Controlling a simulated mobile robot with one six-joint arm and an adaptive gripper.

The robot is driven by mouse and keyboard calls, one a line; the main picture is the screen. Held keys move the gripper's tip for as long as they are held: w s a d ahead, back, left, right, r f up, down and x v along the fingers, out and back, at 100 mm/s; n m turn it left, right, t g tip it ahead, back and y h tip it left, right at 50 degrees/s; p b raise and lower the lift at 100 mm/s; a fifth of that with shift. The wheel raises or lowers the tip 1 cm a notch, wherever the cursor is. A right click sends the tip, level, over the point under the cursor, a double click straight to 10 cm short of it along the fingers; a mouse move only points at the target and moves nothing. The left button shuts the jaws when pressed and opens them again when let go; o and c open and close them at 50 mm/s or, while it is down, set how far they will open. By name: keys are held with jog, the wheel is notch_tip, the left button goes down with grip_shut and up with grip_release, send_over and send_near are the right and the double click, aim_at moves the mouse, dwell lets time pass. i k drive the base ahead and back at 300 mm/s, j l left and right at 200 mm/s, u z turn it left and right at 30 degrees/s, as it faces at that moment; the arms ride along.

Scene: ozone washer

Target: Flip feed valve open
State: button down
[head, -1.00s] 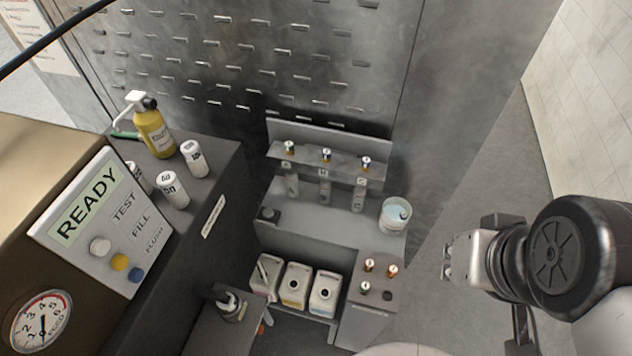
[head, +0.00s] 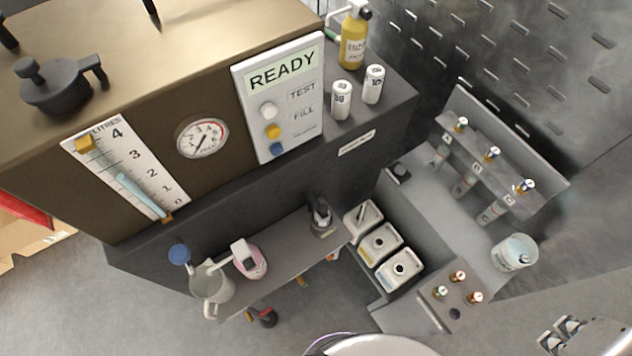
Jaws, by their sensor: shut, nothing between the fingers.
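I cannot pick out the feed valve with certainty. A small dark fitting with a red part (head: 264,317) sits low under the grey shelf, with a small yellow part (head: 301,281) near it; their detail is too small to read. The washer panel (head: 280,97) reads READY, with TEST and FILL beside its buttons. A round pressure gauge (head: 203,138) is on the brown front, left of the panel. My gripper (head: 548,340) is at the bottom right corner, partly cut off, shut and empty, far from the washer.
A grey shelf (head: 290,253) below the washer holds a jug (head: 211,284), a pink-labelled bottle (head: 250,260) and a dark pump bottle (head: 321,218). White canisters (head: 382,242) stand to its right. A bucket (head: 514,252) stands on the right bench. Open floor (head: 70,300) lies at lower left.

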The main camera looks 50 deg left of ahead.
aim_at(303, 283)
jog(key=u, duration=1.7)
jog(key=k+u, duration=0.65)
jog(key=i, duration=0.1)
